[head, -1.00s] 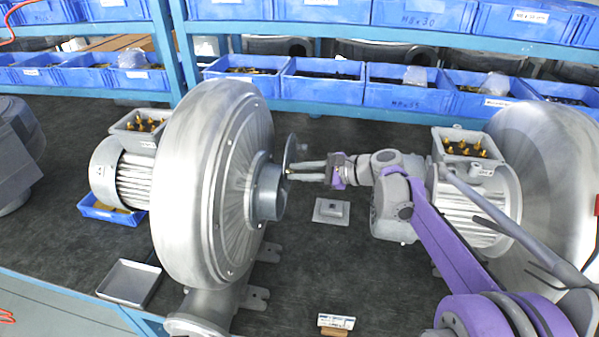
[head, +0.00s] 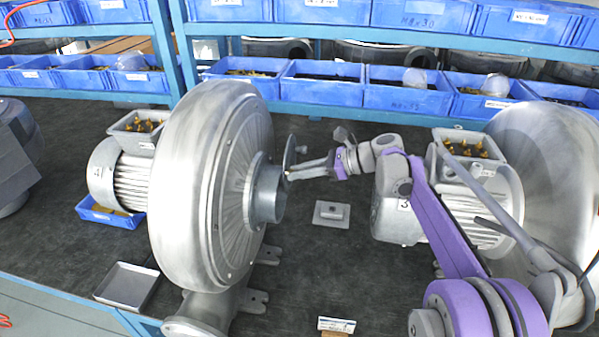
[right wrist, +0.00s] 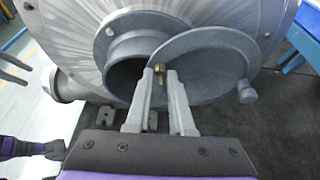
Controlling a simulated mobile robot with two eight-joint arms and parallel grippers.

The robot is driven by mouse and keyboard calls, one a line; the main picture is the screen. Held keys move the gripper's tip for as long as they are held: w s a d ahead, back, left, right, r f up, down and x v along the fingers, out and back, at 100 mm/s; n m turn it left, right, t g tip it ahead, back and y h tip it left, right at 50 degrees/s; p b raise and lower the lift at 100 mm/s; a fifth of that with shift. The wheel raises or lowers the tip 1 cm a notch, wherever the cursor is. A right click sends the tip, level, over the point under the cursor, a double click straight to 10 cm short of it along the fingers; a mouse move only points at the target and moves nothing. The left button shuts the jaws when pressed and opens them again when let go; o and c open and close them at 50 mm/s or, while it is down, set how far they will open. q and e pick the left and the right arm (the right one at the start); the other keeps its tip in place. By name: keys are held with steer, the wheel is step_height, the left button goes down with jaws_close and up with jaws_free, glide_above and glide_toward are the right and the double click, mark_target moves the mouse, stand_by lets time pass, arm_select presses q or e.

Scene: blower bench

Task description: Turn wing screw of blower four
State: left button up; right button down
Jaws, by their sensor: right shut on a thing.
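Blower four (head: 205,190) stands left of centre in the head view, a large silver housing with a "4" on its motor (head: 130,178). Its round inlet pipe (head: 268,195) faces right. In the right wrist view a grey disc cover (right wrist: 205,62) with a knob sits swung to the right, leaving part of the dark inlet opening (right wrist: 125,78) uncovered. The small brass wing screw (right wrist: 161,92) is at the cover's left edge. My right gripper (head: 290,176) reaches it from the right and is shut on it, its fingertips (right wrist: 161,72) on either side.
Blower three (head: 400,205) stands close on the right, behind my right arm. A small grey plate (head: 332,213) lies on the dark bench between the blowers. An empty metal tray (head: 128,286) is at the front left. Blue bins (head: 322,83) line the shelves behind.

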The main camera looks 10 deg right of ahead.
stand_by(0.3)
steer(key=c, duration=0.8)
jaws_free()
step_height(320, 180, up, 10)
steer(key=shift+p, duration=0.3)
steer(key=shift+o, duration=0.2)
